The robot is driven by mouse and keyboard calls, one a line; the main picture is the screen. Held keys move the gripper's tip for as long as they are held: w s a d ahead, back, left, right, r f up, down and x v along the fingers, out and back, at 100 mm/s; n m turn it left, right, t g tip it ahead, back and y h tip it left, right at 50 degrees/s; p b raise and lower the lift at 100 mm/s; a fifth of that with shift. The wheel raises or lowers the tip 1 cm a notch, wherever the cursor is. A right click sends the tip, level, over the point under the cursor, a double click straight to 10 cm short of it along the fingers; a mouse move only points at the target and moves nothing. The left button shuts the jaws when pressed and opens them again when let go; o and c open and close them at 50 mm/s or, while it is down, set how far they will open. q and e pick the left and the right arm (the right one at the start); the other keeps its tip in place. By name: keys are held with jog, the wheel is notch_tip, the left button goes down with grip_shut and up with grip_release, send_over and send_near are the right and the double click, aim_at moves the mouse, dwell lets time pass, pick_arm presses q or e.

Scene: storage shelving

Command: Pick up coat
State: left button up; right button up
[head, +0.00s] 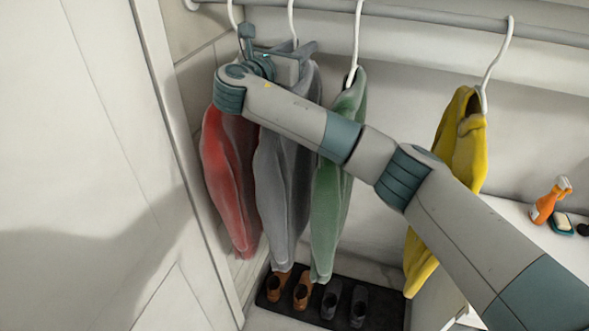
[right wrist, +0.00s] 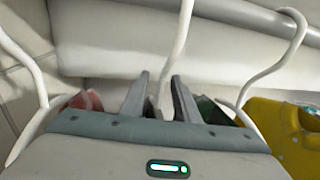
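Several coats hang in a row: a red coat (head: 230,175), a grey coat (head: 283,170), a green coat (head: 333,205) and a yellow coat (head: 462,145). My right gripper (head: 302,50) is at the top of the grey coat, by its white hanger (head: 292,18). In the right wrist view, the fingers of the right gripper (right wrist: 160,78) are apart, with the white hanger (right wrist: 185,38) between them. Small gaps seem to show beside it. The grey coat's body is hidden there behind the gripper. My left gripper is not in view.
A grey rail (head: 430,17) carries the hangers. Brown shoes (head: 302,290) and dark shoes stand on a black mat (head: 385,308) below. A white panel (head: 90,160) is at left.

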jog(key=shift+x, duration=0.85)
grip_shut()
dwell(1.0)
